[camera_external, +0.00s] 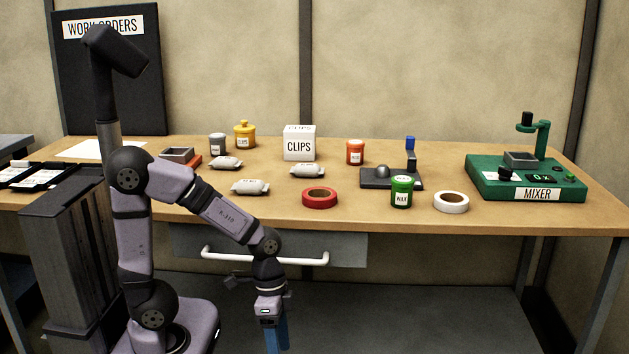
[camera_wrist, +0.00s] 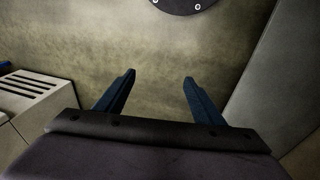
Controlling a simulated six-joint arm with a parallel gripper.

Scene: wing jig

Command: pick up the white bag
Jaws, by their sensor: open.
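Several white bags lie on the wooden table. One white bag (camera_external: 226,163) is at the back left, one white bag (camera_external: 250,187) is nearer the front, and one white bag (camera_external: 307,171) is to the right, below the clips box. My gripper (camera_external: 276,340) hangs low in front of the table, below its top and apart from all the bags. In the wrist view its two blue fingers (camera_wrist: 158,92) are spread with nothing between them. No bag shows in the wrist view.
The table (camera_external: 480,221) has a drawer handle (camera_external: 265,258) at its front. A red tape roll (camera_external: 320,197), a white clips box (camera_external: 299,143), a green jar (camera_external: 402,191), an orange jar (camera_external: 355,152) and a green mixer (camera_external: 525,180) stand around the bags.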

